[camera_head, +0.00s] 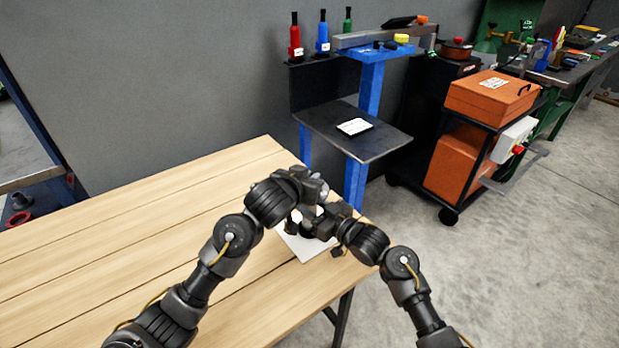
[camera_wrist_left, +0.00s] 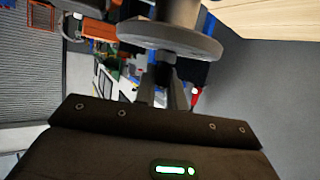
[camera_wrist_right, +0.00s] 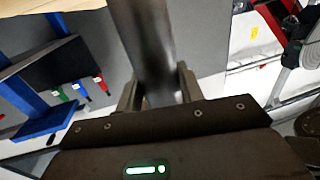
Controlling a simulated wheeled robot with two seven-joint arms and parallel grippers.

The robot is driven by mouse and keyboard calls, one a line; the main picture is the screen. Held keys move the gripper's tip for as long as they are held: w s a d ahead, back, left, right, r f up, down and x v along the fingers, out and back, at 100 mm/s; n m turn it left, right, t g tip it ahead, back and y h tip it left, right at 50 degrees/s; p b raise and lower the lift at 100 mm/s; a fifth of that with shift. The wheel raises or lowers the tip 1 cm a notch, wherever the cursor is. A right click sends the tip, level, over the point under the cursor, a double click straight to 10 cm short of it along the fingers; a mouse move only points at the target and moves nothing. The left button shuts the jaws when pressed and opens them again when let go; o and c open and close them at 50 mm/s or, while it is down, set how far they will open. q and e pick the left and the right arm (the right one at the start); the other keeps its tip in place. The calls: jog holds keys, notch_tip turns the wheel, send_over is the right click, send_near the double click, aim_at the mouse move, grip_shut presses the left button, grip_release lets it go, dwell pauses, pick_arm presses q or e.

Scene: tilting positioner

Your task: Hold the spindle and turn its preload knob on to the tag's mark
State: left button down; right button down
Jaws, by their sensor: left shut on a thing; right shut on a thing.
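The spindle (camera_wrist_right: 145,40) shows in the right wrist view as a smooth grey cylinder. My right gripper (camera_wrist_right: 155,85) is shut on it. In the left wrist view the spindle shows a pale round flange (camera_wrist_left: 170,38) with a thick shaft behind it. My left gripper (camera_wrist_left: 163,88) is shut at a small dark part by the flange, apparently the preload knob; the fingers mostly hide it. In the head view both grippers meet above the table's right end and largely cover the spindle. No mark is readable. A white card (camera_head: 354,127) lies on the dark shelf, its print too small to read.
The wooden table (camera_head: 130,240) is mostly bare, with a white sheet (camera_head: 312,246) under the grippers. A blue stand with a dark shelf (camera_head: 375,142) is just beyond. An orange-boxed cart (camera_head: 493,93) is at right.

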pick_arm(q)
jog(key=m+h, duration=0.1)
jog(key=m+g+h, duration=0.1)
jog(key=shift+r+m+h, duration=0.25)
jog(key=shift+m+h, duration=0.05)
jog(key=shift+h, duration=0.1)
pick_arm(e)
jog(key=shift+s+a+f, duration=0.1)
jog(key=shift+s+a, duration=0.05)
pick_arm(q)
jog(key=shift+f+m+g+h, duration=0.15)
jog(key=shift+m+g+h, duration=1.15)
jog(key=shift+m+g, duration=0.25)
jog(key=shift+m, duration=0.25)
jog(key=c, duration=1.5)
grip_release()
jog(key=shift+s, duration=0.1)
jog(key=shift+o, duration=0.2)
jog(key=shift+f, duration=0.1)
jog(key=shift+a, duration=0.1)
jog(key=v, duration=1.2)
